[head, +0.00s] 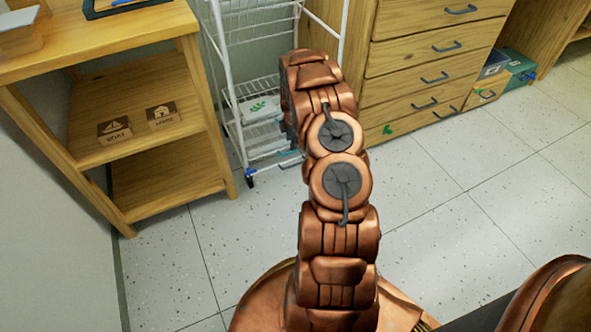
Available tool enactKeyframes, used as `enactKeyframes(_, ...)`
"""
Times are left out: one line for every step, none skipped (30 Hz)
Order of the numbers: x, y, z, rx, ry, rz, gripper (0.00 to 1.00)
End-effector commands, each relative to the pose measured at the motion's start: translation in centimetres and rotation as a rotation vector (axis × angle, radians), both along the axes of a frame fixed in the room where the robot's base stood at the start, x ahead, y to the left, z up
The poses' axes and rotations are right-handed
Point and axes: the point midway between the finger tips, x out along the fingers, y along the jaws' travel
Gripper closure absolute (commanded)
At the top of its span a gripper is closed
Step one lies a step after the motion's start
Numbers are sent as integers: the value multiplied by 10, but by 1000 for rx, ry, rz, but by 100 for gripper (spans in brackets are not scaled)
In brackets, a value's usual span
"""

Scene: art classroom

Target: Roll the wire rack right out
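The white wire rack (229,91) stands on castors in the gap between a wooden shelf unit on the left and a wooden drawer cabinet on the right. It has several wire shelves and a dark castor shows at its front left foot. My copper arm reaches up the middle of the head view and covers the rack's right front part. My gripper is hidden behind the arm, near the rack's lower front, so I cannot see its fingers or whether it touches the rack.
The wooden shelf unit (152,133) stands close to the rack's left side. The drawer cabinet (428,62) stands close on the right. Green and grey boxes (505,68) lie on the floor further right. The tiled floor (440,190) in front is clear.

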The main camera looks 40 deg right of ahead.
Motion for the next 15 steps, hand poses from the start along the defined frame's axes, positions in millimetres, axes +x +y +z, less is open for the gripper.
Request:
enactKeyframes(-2, -6, -29, 2, -4, 18, 63)
enactKeyframes(-2, -9, -39, 1, -7, 31, 63)
enactKeyframes(-2, -13, -50, -1, -13, 46, 63)
enactKeyframes(-3, -16, -58, -3, -16, 56, 63)
enactKeyframes(-3, -18, -64, -3, -19, 66, 63)
enactKeyframes(-3, -20, -72, -4, -23, 78, 63)
enactKeyframes(-3, -22, -77, -5, -26, 84, 63)
enactKeyframes(-3, -23, -80, -7, -29, 91, 63)
enactKeyframes(-3, -25, -84, -9, -31, 96, 63)
enactKeyframes(-3, -26, -86, -10, -33, 99, 63)
enactKeyframes(-2, -27, -87, -11, -33, 102, 63)
enactKeyframes(-2, -27, -89, -11, -34, 105, 63)
enactKeyframes(-2, -27, -90, -11, -35, 106, 63)
enactKeyframes(-2, -27, -91, -11, -35, 107, 63)
enactKeyframes(-2, -28, -93, -11, -35, 107, 63)
